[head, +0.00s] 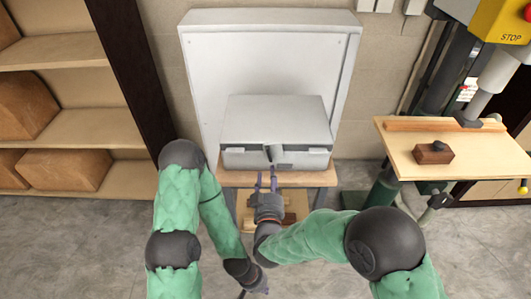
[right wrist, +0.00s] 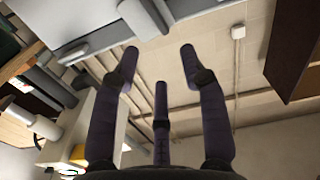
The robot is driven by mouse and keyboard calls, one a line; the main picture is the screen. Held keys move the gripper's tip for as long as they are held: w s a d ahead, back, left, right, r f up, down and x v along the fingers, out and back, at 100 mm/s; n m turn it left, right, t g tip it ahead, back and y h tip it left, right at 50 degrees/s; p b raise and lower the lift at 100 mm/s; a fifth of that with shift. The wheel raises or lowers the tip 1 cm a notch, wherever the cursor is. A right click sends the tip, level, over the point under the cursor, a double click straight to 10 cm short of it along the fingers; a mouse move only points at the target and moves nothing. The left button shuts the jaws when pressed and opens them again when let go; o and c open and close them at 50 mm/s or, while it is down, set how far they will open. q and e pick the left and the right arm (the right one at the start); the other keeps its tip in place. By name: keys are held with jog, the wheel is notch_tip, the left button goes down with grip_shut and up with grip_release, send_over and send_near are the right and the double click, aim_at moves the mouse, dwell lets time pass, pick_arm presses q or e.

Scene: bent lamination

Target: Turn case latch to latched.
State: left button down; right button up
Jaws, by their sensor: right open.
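The light grey case (head: 276,118) stands closed on a small wooden table, its front facing me. The case latch (head: 272,153) is a grey lever at the middle of the case's front, standing out from it. It also shows at the top edge of the right wrist view (right wrist: 146,16), partly cut off. My right gripper (head: 266,180) is just below and in front of the latch. In the right wrist view its fingers (right wrist: 160,66) are spread and empty, apart from the latch. My left gripper (head: 252,290) is low at the picture's bottom edge; its fingers are barely visible.
A tall grey panel (head: 270,50) stands behind the case. The wooden table (head: 310,178) under the case has a lower shelf. A drill press with a wooden board (head: 460,165) and a dark block (head: 433,153) is at right. Shelves (head: 75,130) with brown packages are at left.

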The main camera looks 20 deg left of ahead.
aim_at(269, 153)
jog(key=b+x, duration=0.2)
jog(key=x, duration=0.7)
jog(key=shift+w+f, duration=0.15)
jog(key=shift+w, duration=0.25)
grip_shut()
